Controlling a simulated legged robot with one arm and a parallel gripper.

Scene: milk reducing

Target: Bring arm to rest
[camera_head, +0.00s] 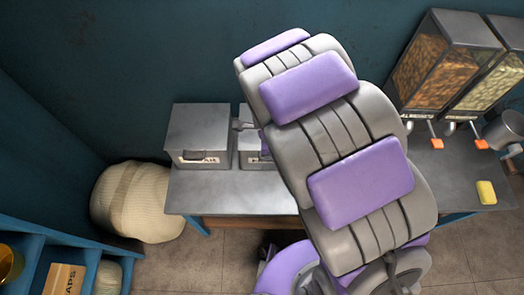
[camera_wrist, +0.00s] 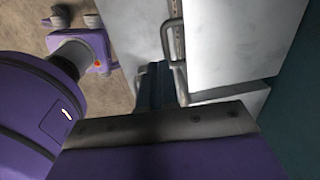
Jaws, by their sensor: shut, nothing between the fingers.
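My arm, in purple and grey segments, rises through the middle of the head view and hides part of the counter. My gripper (camera_wrist: 160,68) shows in the wrist view as two dark fingers held together, with nothing between them. Its tips are close to the bar handle (camera_wrist: 167,40) of a pale metal box in the picture; I cannot tell whether they touch. In the head view the gripper is mostly hidden behind the arm.
A metal counter (camera_head: 225,200) carries a grey metal box (camera_head: 197,130) and a second one partly hidden. Food dispensers (camera_head: 437,65) and a yellow sponge (camera_head: 486,192) are at right. A pale sack (camera_head: 135,200) and blue shelf (camera_head: 30,255) are at left.

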